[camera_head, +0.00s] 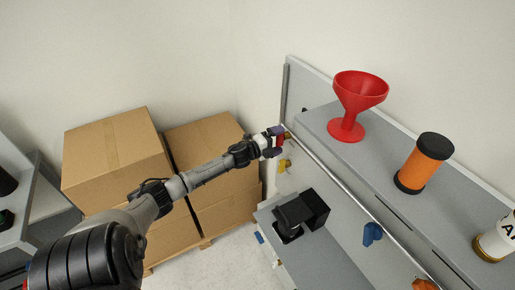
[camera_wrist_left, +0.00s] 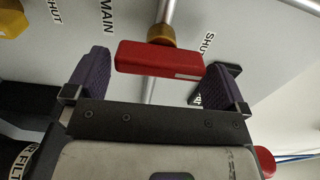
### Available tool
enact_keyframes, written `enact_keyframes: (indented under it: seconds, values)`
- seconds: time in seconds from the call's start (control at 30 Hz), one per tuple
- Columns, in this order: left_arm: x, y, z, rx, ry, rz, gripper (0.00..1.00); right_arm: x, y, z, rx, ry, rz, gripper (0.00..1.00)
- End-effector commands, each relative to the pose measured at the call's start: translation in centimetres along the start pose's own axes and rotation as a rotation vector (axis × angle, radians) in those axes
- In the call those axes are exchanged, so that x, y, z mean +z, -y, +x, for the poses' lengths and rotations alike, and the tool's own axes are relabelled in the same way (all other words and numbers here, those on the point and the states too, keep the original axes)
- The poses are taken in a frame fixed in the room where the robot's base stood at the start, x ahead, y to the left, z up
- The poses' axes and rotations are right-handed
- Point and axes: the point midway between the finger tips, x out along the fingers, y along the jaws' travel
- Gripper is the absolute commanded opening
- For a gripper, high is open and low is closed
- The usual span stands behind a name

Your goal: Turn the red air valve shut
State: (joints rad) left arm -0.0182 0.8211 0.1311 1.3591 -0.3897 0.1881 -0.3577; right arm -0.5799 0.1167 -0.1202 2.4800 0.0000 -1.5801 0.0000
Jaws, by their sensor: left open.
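The red air valve handle (camera_wrist_left: 158,60) is a red bar on a brass-coloured hub (camera_wrist_left: 161,34) in front of a metal pipe, in the left wrist view. In the head view the red handle (camera_head: 281,140) shows small between the fingertips of my left gripper (camera_head: 278,143), at the panel's far end. My right gripper is not in view.
A yellow valve (camera_head: 284,165) sits just below on the panel, and a blue knob (camera_head: 372,233) is nearer. The shelf above holds a red funnel (camera_head: 352,100) and an orange cylinder (camera_head: 423,164). Cardboard boxes (camera_head: 113,160) stand left of the panel, under my arm.

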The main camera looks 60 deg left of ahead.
Motion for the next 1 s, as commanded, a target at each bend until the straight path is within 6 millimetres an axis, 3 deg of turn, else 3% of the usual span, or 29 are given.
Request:
enact_keyframes:
  seconds: [0.2, 0.5, 0.73, 1.0]
  values:
    - [-0.1, -0.2, -3.9, 0.004, 0.000, -0.001, 1.00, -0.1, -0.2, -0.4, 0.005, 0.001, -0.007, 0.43]
    - [0.0, 0.0, -8.3, 0.002, -0.001, 0.000, 1.00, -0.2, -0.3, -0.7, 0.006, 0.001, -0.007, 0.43]
    - [-0.1, 0.0, -10.1, 0.001, -0.001, 0.000, 1.00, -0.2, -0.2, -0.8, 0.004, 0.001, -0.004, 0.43]
    - [0.0, 0.0, -10.7, 0.000, 0.000, 0.001, 1.00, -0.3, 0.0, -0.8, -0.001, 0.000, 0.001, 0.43]
